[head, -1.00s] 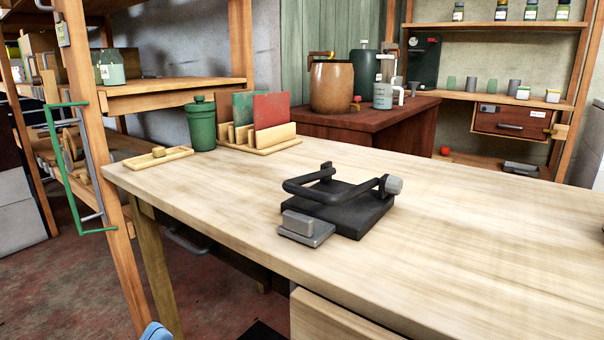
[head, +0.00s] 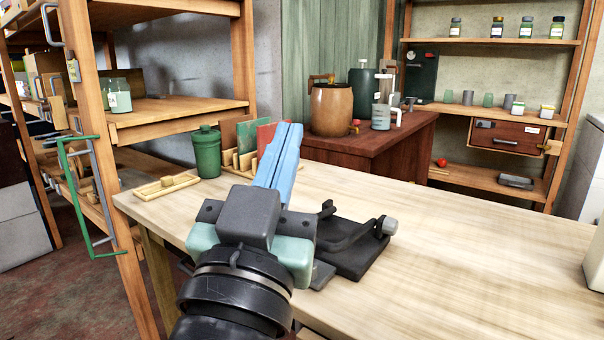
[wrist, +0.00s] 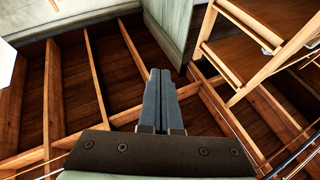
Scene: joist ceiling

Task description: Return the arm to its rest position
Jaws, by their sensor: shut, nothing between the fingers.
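My gripper (head: 290,135) is raised over the left part of the wooden workbench (head: 460,245), with its blue fingers pointing up and away. The fingers are together with nothing between them. In the wrist view my gripper (wrist: 160,75) is also closed and empty, and the ceiling joists (wrist: 97,75) show beyond it. My arm hides part of the black clamp device (head: 355,245) on the bench and part of the red and green boards in their rack.
A green canister (head: 206,151) and a small wooden tray (head: 166,187) stand at the bench's far left. A wooden shelf post (head: 95,150) with a green handle frame (head: 85,195) rises at the left. A brown jug (head: 332,108) stands on the dark red cabinet behind. The bench's right part is mostly clear.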

